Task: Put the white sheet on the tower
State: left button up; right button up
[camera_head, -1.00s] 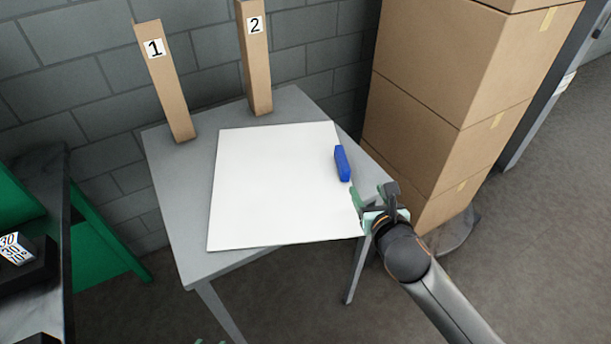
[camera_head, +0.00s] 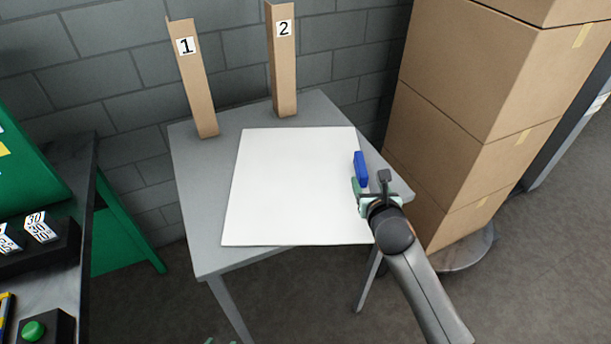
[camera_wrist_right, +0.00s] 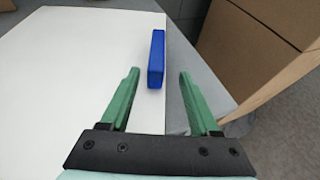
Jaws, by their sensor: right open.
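The white sheet (camera_head: 295,185) lies flat on the grey table (camera_head: 195,165); its right part also shows in the right wrist view (camera_wrist_right: 75,75). A blue block (camera_head: 360,168) rests along the sheet's right edge, standing up in the right wrist view (camera_wrist_right: 156,58). My right gripper (camera_head: 370,187) is open and empty at the sheet's right edge, just in front of the blue block. In the right wrist view its green fingers (camera_wrist_right: 158,75) spread either side of the block's near end. Small green tips at the head view's bottom edge look like my left gripper (camera_head: 222,341); their opening is unclear.
Cardboard posts marked 1 (camera_head: 198,90) and 2 (camera_head: 283,70) stand at the table's back. A tall stack of cardboard boxes (camera_head: 470,110) stands right of the table on a round base. A dark bench (camera_head: 70,185) with green panels is at left.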

aim_at(364, 181)
jog(key=shift+a+b+x, duration=0.15)
jog(key=shift+x, duration=0.9)
jog(key=shift+a+b+x, duration=0.1)
jog(key=shift+b+x, duration=0.05)
jog(key=shift+x, duration=0.9)
jog(key=shift+f, duration=0.15)
jog(key=shift+c, duration=0.2)
grip_shut()
